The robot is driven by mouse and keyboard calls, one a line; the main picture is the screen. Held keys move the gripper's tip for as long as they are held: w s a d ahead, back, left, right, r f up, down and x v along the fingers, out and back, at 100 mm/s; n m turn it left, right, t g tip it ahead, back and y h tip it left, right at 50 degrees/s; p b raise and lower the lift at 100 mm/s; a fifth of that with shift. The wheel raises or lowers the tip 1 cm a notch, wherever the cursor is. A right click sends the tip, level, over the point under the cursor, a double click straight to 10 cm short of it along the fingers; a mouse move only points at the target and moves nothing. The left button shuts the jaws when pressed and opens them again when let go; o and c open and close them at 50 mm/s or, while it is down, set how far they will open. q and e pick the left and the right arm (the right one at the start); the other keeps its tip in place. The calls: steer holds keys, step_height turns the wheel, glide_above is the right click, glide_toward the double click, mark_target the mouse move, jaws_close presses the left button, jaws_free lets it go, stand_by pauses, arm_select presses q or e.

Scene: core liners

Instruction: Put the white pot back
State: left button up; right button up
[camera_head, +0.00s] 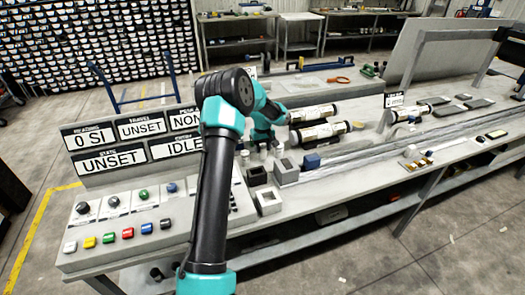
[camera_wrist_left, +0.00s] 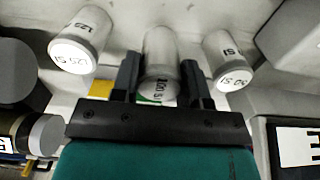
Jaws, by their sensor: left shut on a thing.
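My left gripper (camera_wrist_left: 160,72) is shut on a white pot (camera_wrist_left: 161,50), with one finger on each side of it; the label on its end seems to read 100 SI. Two similar white pots stand apart from it, one to the left (camera_wrist_left: 85,38) and one to the right (camera_wrist_left: 228,62) in the left wrist view. In the head view the left gripper (camera_head: 262,142) is low over the bench, beside the small pots (camera_head: 278,149), and the arm hides part of that spot. I cannot tell whether the held pot touches the surface. My right gripper is out of view.
A control panel with coloured buttons (camera_head: 127,234) and display signs (camera_head: 112,159) fill the bench's left end. Grey square blocks (camera_head: 286,171) stand close to the gripper's right. Core cylinders (camera_head: 320,133) lie behind. Long metal channels (camera_head: 390,155) run to the right.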

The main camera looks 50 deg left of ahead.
mark_target(262, 145)
arm_select(q)
steer(key=shift+f, duration=0.9)
steer(key=shift+f, duration=0.1)
steer(key=o, duration=1.1)
steer(key=shift+c, duration=0.2)
step_height(262, 145, up, 12)
steer(key=shift+r, duration=0.15)
